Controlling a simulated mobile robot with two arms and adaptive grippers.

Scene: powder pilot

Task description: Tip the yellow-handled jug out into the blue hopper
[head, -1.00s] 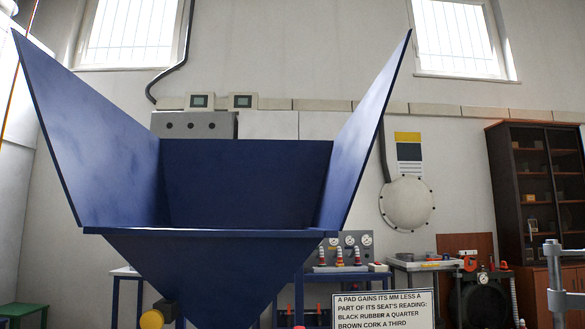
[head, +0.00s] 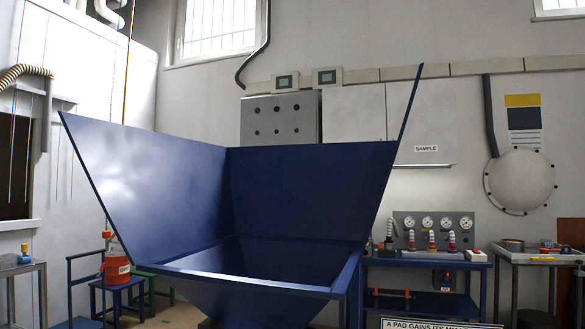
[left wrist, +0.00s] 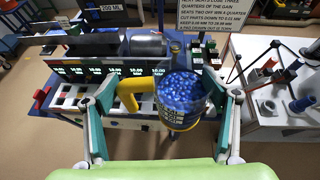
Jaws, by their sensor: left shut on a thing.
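The blue hopper (head: 295,195) stands large in the middle of the head view, open at the top, with tall slanted walls. I see bare blue inner walls; its lowest part is hidden behind the front lip. In the left wrist view, the jug (left wrist: 180,113) has a yellow handle (left wrist: 130,93) on its left side and is full of blue pellets (left wrist: 181,92). My left gripper (left wrist: 160,97) is shut on the jug, with a finger on each side of it. The jug looks upright. Neither gripper shows in the head view.
A blue bench with gauges (head: 432,228) stands right of the hopper. An orange container (head: 117,262) sits on a stool at the left. In the left wrist view, a bench with green displays (left wrist: 85,72) lies beyond the jug, and a white table (left wrist: 280,95) stands at the right.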

